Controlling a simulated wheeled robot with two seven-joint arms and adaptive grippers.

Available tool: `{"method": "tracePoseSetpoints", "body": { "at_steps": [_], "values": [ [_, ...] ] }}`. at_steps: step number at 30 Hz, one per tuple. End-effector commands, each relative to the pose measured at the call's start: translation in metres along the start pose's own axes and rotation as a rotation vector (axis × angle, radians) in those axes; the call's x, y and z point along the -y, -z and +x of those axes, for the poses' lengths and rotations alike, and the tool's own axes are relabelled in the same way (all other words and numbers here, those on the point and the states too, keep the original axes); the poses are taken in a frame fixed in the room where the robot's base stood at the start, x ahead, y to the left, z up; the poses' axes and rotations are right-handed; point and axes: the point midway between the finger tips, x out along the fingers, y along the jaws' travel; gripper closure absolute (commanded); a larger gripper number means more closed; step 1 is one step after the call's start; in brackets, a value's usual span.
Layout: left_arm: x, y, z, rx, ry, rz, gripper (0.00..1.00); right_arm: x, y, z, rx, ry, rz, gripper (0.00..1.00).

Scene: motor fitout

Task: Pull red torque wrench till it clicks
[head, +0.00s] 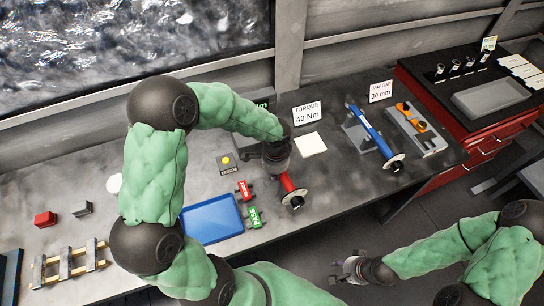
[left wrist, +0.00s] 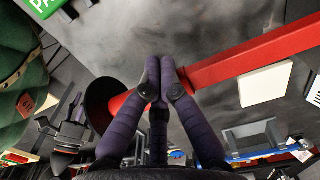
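The red torque wrench (head: 288,183) lies at the middle of the bench, with a black disc at its handle end near the front edge. In the left wrist view its red bar (left wrist: 255,57) runs from the black disc (left wrist: 103,103) to the upper right. My left gripper (head: 275,157) is over the wrench. In the left wrist view its purple fingers (left wrist: 159,75) come together across the bar just beyond the disc and look shut on it; they hide the contact. My right gripper (head: 350,268) looks open and empty, in front of the bench and well apart from the wrench.
A "TORQUE 40 Nm" sign (head: 306,112) and a white card (head: 311,144) are behind the wrench. A blue wrench (head: 368,128) on a stand is to the right. A blue tray (head: 211,219), red tag (head: 244,190) and green PASS tag (head: 254,217) are close on the left.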

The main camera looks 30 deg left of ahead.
Motion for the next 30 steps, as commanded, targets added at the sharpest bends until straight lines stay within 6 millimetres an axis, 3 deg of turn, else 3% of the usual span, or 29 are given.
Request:
{"method": "tracePoseSetpoints", "body": {
  "at_steps": [30],
  "values": [
    [0.001,0.018,-0.001,-0.003,0.002,-0.001,1.0,-0.001,0.0,0.001,0.0,0.0,0.0,0.6]
  ]
}}
